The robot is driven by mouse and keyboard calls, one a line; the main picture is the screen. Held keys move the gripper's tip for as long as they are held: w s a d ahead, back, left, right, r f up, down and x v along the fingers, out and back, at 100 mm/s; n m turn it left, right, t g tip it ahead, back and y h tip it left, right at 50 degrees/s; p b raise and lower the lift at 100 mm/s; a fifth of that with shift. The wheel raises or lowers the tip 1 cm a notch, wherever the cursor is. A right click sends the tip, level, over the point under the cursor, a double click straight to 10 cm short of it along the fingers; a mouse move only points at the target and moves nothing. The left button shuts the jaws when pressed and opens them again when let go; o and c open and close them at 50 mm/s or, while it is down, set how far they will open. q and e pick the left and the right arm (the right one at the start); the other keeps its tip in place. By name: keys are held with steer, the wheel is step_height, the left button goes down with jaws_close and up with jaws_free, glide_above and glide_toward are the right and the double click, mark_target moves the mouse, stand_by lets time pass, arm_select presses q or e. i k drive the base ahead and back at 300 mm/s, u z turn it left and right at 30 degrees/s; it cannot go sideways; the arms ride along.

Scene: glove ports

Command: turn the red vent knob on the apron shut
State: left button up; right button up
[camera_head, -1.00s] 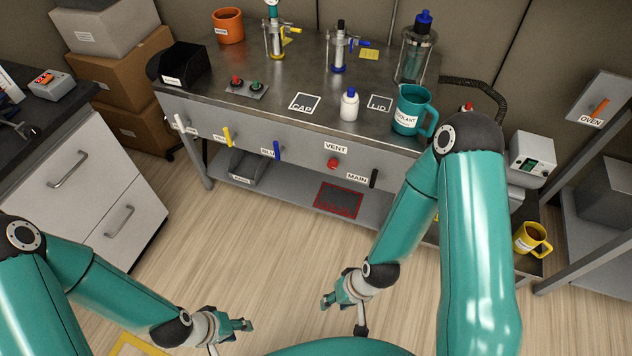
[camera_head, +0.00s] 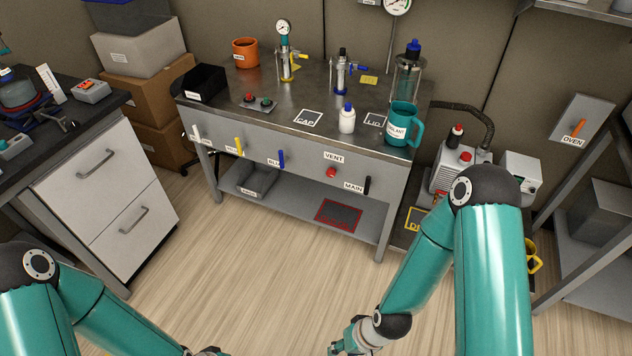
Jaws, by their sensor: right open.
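The red vent knob (camera_head: 331,172) sits on the grey front apron (camera_head: 305,161) of the workbench, below the white VENT label (camera_head: 334,157). Its turn position is too small to tell. My right gripper (camera_head: 338,349) is open and empty at the bottom edge, low in front of the bench and well apart from the knob; part of it is cut off. Of my left gripper, only a bit of the wrist shows at the bottom edge; its fingers are out of view.
On the same apron are a black MAIN handle (camera_head: 367,185), a blue handle (camera_head: 281,158) and a yellow handle (camera_head: 240,146). A teal coolant mug (camera_head: 402,125) and a white bottle (camera_head: 347,119) stand above, near the bench edge. The floor before the bench is clear.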

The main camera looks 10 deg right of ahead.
mark_target(330, 172)
steer(key=z, duration=0.15)
steer(key=i, duration=0.95)
steer(key=u, duration=0.1)
